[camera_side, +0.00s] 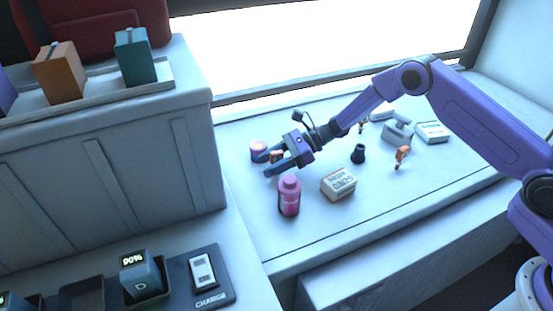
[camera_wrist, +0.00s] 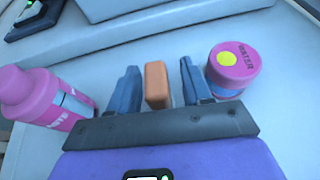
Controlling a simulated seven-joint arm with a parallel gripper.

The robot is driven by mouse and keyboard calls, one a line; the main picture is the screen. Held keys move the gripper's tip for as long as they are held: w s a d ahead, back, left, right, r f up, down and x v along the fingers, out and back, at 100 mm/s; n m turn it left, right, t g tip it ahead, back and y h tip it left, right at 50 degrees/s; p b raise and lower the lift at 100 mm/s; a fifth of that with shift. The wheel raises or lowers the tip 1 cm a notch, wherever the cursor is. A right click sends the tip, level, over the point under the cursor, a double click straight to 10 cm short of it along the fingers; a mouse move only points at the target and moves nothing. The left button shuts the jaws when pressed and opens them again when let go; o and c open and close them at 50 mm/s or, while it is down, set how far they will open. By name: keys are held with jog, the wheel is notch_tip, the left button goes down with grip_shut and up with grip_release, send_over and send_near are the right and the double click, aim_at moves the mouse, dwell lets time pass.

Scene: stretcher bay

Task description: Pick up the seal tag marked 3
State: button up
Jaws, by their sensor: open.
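My gripper (camera_side: 267,165) is open and low over the bench at its left part; in the wrist view its two blue fingers (camera_wrist: 158,68) stand apart. An orange tag (camera_wrist: 156,84) lies between the fingers in the wrist view, with gaps on both sides. It also shows in the side view (camera_side: 277,156), partly hidden by the gripper. Two other orange tags are on the bench, one at the right (camera_side: 403,155) and one farther back (camera_side: 362,128), close to my arm. I cannot read a number on any tag, so I cannot tell which is marked 3.
A pink bottle (camera_side: 289,196) and a pink round tin (camera_side: 258,150) flank my gripper closely. A labelled box (camera_side: 338,184), a dark cup (camera_side: 358,153) and pale boxes (camera_side: 432,132) stand to the right. A charger (camera_side: 208,273) is at the lower left. The bench front is clear.

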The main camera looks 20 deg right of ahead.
grip_shut()
jog(key=shift+r, duration=0.1)
